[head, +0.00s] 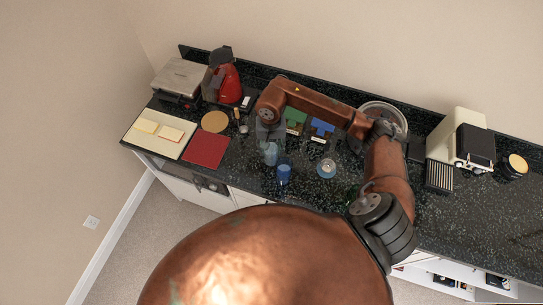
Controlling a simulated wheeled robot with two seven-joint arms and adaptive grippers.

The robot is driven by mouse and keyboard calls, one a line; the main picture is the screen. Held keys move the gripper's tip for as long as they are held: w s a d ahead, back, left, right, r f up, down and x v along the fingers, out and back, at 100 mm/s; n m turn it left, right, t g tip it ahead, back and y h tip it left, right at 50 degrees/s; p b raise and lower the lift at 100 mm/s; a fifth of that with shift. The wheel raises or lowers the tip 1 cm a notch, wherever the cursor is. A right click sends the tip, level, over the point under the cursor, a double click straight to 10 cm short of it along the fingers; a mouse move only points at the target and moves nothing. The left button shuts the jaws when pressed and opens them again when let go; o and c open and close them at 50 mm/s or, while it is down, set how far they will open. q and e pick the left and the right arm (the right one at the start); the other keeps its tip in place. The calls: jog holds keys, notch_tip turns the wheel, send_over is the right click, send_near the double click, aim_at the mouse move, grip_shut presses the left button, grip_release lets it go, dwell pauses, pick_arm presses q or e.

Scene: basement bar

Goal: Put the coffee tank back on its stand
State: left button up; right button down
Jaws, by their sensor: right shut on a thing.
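My right arm reaches in from the right across the counter, and its gripper (268,136) points down over the counter's left half. The gripper is shut on a pale blue, see-through container (270,153), which seems to be the coffee tank. The fingertips are small and partly blurred into it. I cannot tell whether its base touches the counter. A red and dark machine (225,82) stands behind and left of the gripper. A cream and black machine (463,140) stands far right. I cannot tell which has the tank's stand. My left gripper is not in view.
A blue cup (284,174) stands just in front of the container. A clear round item (326,168), a red mat (206,150), a round tan board (215,121) and a cream board (158,134) lie around. A round metal basin (386,108) is behind my arm. The front-right counter (455,220) is clear.

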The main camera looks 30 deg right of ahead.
aim_at(271, 158)
notch_tip(271, 158, down, 6)
jog(key=shift+p, duration=0.75)
jog(key=shift+f, duration=0.4)
jog(key=shift+f, duration=0.2)
jog(key=c, duration=1.1)
grip_release()
jog(key=shift+r, duration=0.15)
